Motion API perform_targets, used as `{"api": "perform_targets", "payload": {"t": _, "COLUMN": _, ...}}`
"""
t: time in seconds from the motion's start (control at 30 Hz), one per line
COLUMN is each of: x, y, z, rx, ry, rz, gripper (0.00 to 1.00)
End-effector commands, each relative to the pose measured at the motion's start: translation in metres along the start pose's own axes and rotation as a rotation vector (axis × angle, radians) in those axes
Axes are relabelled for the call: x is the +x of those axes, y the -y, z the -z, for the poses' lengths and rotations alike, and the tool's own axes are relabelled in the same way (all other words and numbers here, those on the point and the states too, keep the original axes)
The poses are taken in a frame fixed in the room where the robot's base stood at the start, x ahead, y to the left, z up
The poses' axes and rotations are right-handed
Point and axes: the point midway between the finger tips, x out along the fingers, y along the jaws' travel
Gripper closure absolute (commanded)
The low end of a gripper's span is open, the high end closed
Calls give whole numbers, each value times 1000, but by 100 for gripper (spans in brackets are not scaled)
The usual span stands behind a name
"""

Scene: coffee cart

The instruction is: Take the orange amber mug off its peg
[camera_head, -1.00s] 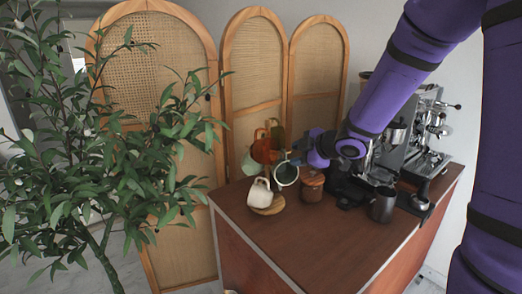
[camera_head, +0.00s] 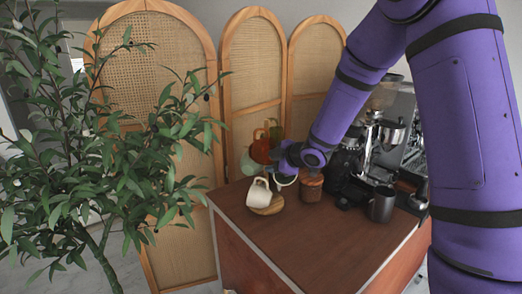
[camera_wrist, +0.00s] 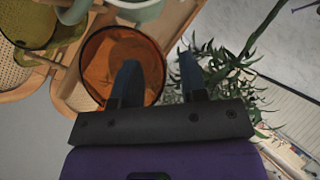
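The orange amber mug (camera_head: 262,150) hangs high on the wooden mug tree (camera_head: 272,210) on the cart. In the wrist view the translucent amber mug (camera_wrist: 105,55) shows its round mouth. My gripper (camera_wrist: 160,68) is open and at the mug. One finger overlaps the mug's mouth and the other lies beyond the rim on the right, with the mug's edge between them in the picture. I cannot tell whether a finger touches the mug. In the head view my gripper (camera_head: 280,156) covers part of the mug tree, and the peg is hidden.
A cream mug (camera_head: 258,192) hangs low in front, a pale green mug (camera_head: 249,164) at left, and an olive glass mug (camera_wrist: 40,22) beside the amber one. A lidded jar (camera_head: 311,188) and coffee machine stand right. A leafy plant (camera_head: 120,170) is at left.

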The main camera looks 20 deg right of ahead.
Motion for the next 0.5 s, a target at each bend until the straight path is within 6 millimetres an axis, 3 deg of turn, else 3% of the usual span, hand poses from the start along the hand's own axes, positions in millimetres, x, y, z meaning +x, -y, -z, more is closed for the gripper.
{"api": "perform_targets", "payload": {"t": 0.33, "x": 8, "y": 0, "z": 0, "rx": 1, "ry": 1, "rz": 0, "gripper": 61}}
{"api": "perform_targets", "payload": {"t": 0.5, "x": 8, "y": 0, "z": 0, "rx": 1, "ry": 1, "rz": 0, "gripper": 97}}
